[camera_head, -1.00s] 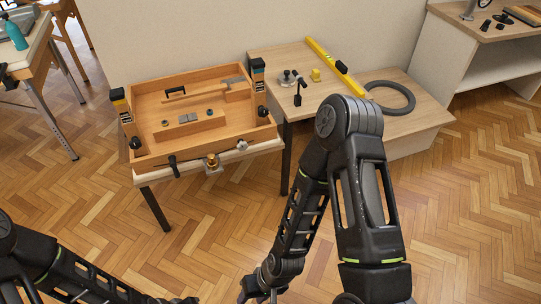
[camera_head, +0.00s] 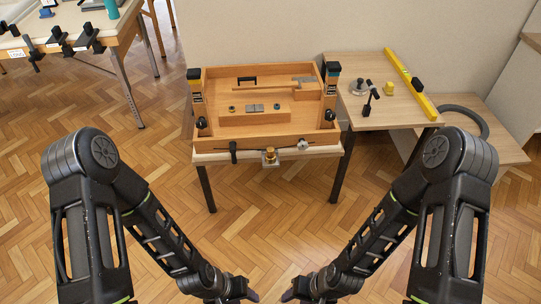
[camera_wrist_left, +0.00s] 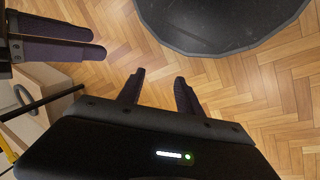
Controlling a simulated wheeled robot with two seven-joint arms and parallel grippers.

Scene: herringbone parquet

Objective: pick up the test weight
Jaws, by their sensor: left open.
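I cannot tell surely which thing is the test weight. A small silver piece with a round base and a knob (camera_head: 358,87) stands on the side table. A brass-coloured piece (camera_head: 270,157) and a silver knobbed piece (camera_head: 302,145) are at the workbench's front edge. My left gripper (camera_head: 254,296) is low in front of the bench, far from all of them. In the left wrist view it (camera_wrist_left: 158,90) is open and empty above the floor. My right gripper (camera_head: 288,296) is close beside it; its fingers also show in the wrist view (camera_wrist_left: 58,38), their opening unclear.
The workbench (camera_head: 212,157) carries a wooden tray (camera_head: 285,71) with small parts. The side table (camera_head: 400,113) also holds a black upright tool (camera_head: 370,98), a yellow block (camera_head: 390,88) and a yellow level (camera_head: 410,82). A grey ring (camera_head: 484,121) lies on a lower surface. Parquet before the bench is clear.

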